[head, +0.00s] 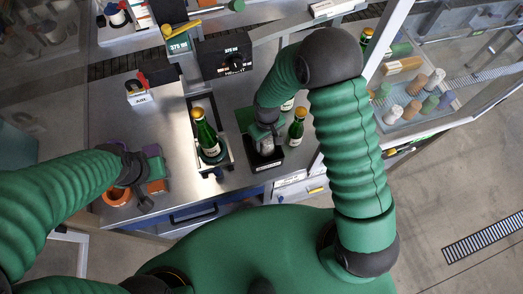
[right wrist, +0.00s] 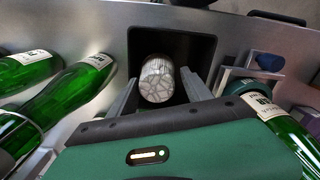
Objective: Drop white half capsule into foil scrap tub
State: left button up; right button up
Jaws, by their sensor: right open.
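The white half capsule (right wrist: 157,80) is a pale cylinder with a patterned end. In the right wrist view it shows between the two fingers of my right gripper (right wrist: 158,85), with dark gaps on both sides, so the fingers do not grip it. Behind it is the dark square opening of the black scrap tub (right wrist: 200,48); I cannot tell how deep the capsule is. In the head view my right gripper (head: 266,146) points down over the labelled black tub (head: 267,166). My left gripper (head: 145,200) is at the left beside orange and purple items; its jaw opening is unclear.
A black device (head: 226,56) sits behind. Bare metal table (head: 115,115) lies at the left.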

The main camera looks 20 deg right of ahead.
jog(key=shift+s+d+f, duration=0.15)
jog(key=shift+s+d, duration=0.1)
jog(key=shift+d, duration=0.1)
jog(key=shift+w+r, duration=0.1)
jog(key=shift+r, duration=0.1)
notch_tip(320, 180, up, 17)
jog(key=a+b, duration=0.1)
jog(key=b, duration=0.2)
jog(key=shift+w+f+b, duration=0.15)
jog(key=shift+w+b, duration=0.1)
jog(key=shift+b, duration=0.05)
